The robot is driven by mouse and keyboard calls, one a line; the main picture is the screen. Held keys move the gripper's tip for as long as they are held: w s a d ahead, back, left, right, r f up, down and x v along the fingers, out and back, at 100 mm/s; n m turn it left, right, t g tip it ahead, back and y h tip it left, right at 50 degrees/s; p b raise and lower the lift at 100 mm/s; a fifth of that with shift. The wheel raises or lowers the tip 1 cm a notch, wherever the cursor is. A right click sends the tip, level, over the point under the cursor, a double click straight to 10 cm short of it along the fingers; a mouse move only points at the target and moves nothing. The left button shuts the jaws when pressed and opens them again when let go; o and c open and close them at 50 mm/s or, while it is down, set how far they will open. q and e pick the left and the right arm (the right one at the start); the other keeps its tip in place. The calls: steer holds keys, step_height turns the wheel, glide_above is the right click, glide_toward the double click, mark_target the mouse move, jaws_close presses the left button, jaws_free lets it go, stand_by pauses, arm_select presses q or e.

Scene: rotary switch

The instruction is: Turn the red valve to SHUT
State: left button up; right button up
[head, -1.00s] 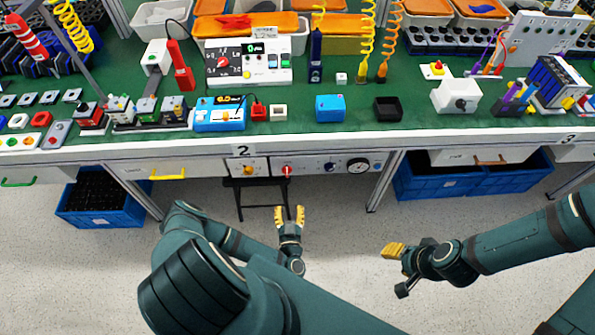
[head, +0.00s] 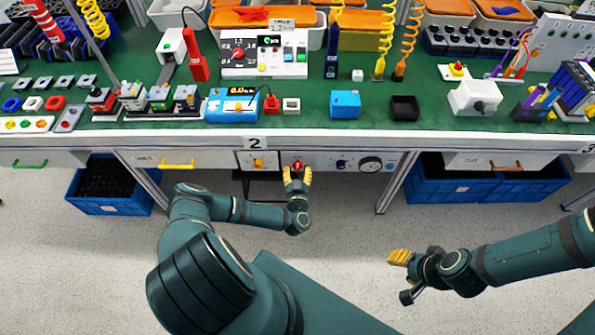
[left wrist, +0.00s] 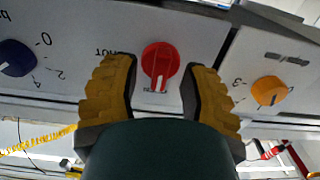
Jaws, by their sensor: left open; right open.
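The red valve (head: 298,166) is a round knob on the white panel under the bench's front edge. In the left wrist view the red valve (left wrist: 160,65) has a white pointer line, with lettering partly hidden above left and below it. My left gripper (head: 297,176) is open at the panel, with its yellow fingers on either side of the knob; the left wrist view shows its fingers (left wrist: 160,88) with gaps to the knob on both sides. My right gripper (head: 398,257) is open and empty, well away to the right over the floor.
A yellow knob (left wrist: 269,90) and a blue knob (left wrist: 16,58) flank the valve on the panel. A round gauge (head: 371,165) is further right. Blue crates (head: 455,190) stand under the bench. The floor in front is clear.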

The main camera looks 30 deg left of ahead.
arm_select(q)
steer(key=shift+w, duration=0.1)
jaws_close()
